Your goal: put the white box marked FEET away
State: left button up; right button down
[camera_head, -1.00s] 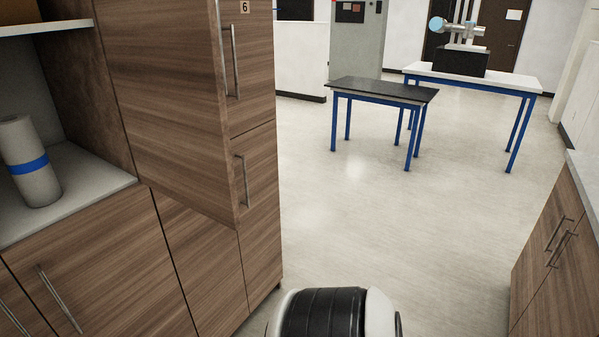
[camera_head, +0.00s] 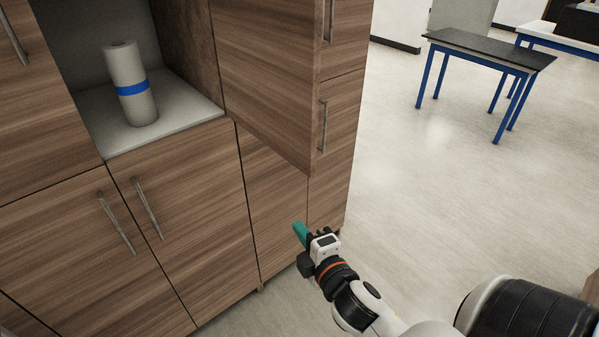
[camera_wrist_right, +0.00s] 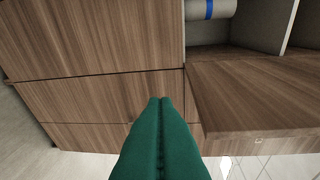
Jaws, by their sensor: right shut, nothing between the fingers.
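No white box marked FEET shows in either current view. My right gripper (camera_head: 300,230) is in front of the lower wooden cabinet doors in the head view. Its green fingers are shut and hold nothing. In the right wrist view the same green fingers (camera_wrist_right: 160,105) lie together, pointing at the cabinet fronts. My left gripper is not in view.
An open niche (camera_head: 175,120) in the wooden cabinets holds a grey roll with a blue band (camera_head: 133,85). A cabinet door (camera_head: 262,75) juts out beside the niche. A black-topped table with blue legs (camera_head: 490,50) stands at the back right. Floor between is clear.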

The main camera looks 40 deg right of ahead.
notch_tip(320, 180, up, 6)
jog(key=s+t, duration=0.1)
jog(key=w+d+p, duration=0.5)
jog(key=w, duration=0.5)
jog(key=shift+d+n, duration=0.35)
jog(key=shift+n, duration=0.05)
jog(key=shift+r, duration=0.1)
